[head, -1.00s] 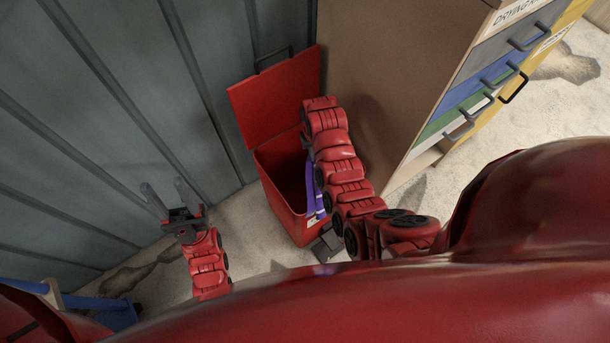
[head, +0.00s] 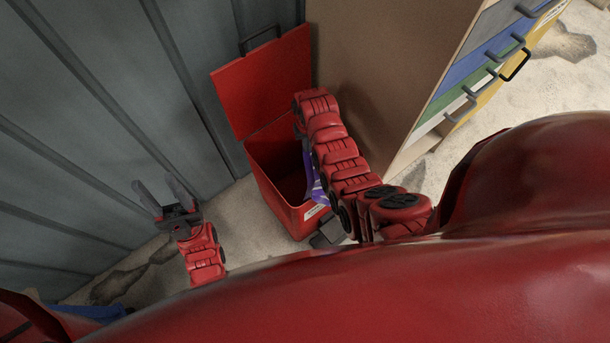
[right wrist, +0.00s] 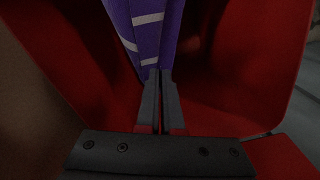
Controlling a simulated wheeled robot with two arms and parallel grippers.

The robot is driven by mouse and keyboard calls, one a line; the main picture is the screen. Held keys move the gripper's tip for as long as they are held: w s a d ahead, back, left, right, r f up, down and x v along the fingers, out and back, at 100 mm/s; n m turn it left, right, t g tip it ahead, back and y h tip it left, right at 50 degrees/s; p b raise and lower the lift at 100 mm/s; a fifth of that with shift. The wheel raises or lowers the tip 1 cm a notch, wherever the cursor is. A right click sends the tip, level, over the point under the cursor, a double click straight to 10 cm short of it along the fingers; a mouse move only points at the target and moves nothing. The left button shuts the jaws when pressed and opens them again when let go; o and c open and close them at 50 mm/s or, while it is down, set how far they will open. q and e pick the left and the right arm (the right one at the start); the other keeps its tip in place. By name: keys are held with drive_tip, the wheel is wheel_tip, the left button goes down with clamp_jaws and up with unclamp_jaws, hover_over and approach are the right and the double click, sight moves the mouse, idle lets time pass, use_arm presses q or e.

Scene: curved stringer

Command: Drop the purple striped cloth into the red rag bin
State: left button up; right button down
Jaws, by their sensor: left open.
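The red rag bin (head: 275,205) stands on the floor against the wall with its lid (head: 265,82) open. The purple striped cloth (head: 314,180) shows at the bin's right side, partly hidden by my right arm. In the right wrist view my right gripper (right wrist: 160,78) is shut on the cloth (right wrist: 150,30), with the bin's red walls (right wrist: 235,60) around them. In the head view my right gripper is hidden behind the arm. My left gripper (head: 155,182) is open and empty, left of the bin and apart from it.
A brown cabinet (head: 375,70) with coloured drawers and handles (head: 470,85) stands close to the bin's right. A grey ribbed wall (head: 80,110) runs behind and left. A blue object (head: 90,311) is at the lower left. Pale floor is open at the far right.

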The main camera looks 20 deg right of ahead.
drive_tip(key=c, duration=1)
unclamp_jaws()
drive_tip(key=shift+o, duration=0.4)
drive_tip(key=o, duration=0.5)
drive_tip(key=shift+o, duration=0.3)
drive_tip(key=o, duration=0.4)
drive_tip(key=shift+c, duration=0.2)
drive_tip(key=shift+r, duration=0.15)
